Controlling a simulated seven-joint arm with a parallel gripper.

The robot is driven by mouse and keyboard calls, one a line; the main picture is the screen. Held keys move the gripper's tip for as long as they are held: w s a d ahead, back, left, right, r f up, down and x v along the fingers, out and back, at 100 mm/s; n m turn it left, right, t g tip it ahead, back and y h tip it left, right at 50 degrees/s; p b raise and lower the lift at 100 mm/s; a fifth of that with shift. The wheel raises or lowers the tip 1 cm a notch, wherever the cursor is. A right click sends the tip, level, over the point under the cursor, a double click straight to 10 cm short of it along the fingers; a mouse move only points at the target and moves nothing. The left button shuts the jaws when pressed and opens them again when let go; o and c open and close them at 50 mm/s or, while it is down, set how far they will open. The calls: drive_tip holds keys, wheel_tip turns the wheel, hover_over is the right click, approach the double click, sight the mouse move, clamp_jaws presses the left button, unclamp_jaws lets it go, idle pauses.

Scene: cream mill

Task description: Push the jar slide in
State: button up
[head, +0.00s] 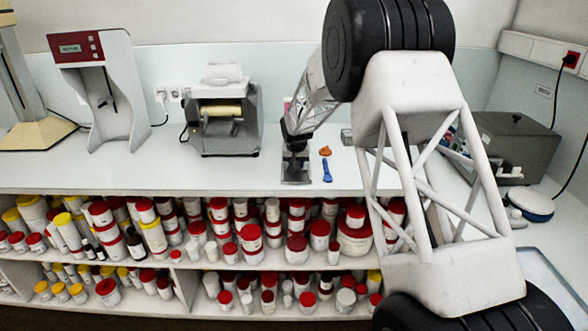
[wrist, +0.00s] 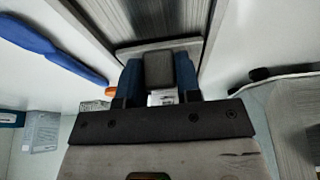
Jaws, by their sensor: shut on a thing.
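My gripper (head: 296,150) reaches down to a narrow grey metal unit (head: 296,175) near the bench's front edge, which seems to carry the jar slide. In the wrist view its two blue fingers are shut on a dark grey block (wrist: 158,70), apparently the slide's handle. A brushed grey plate (wrist: 160,32) in a pale frame lies just beyond the block. A small white piece shows below the block, between the fingers. My arm hides the upper part of the unit in the head view, and how far in the slide sits cannot be told.
A blue spatula (head: 327,171) and an orange item (head: 325,151) lie just right of the unit. A roller mill (head: 225,120) stands to the left, a grey box machine (head: 510,145) to the right. Shelves below hold many jars. Bench left of the unit is clear.

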drive_tip(key=shift+w, duration=2)
drive_tip(key=o, duration=1.6)
drive_tip(key=shift+o, duration=0.2)
drive_tip(key=shift+r, duration=0.1)
drive_tip(key=shift+s+r, duration=1)
drive_tip(key=shift+r, duration=0.2)
drive_tip(key=shift+s+r, duration=1)
drive_tip(key=shift+r, duration=0.2)
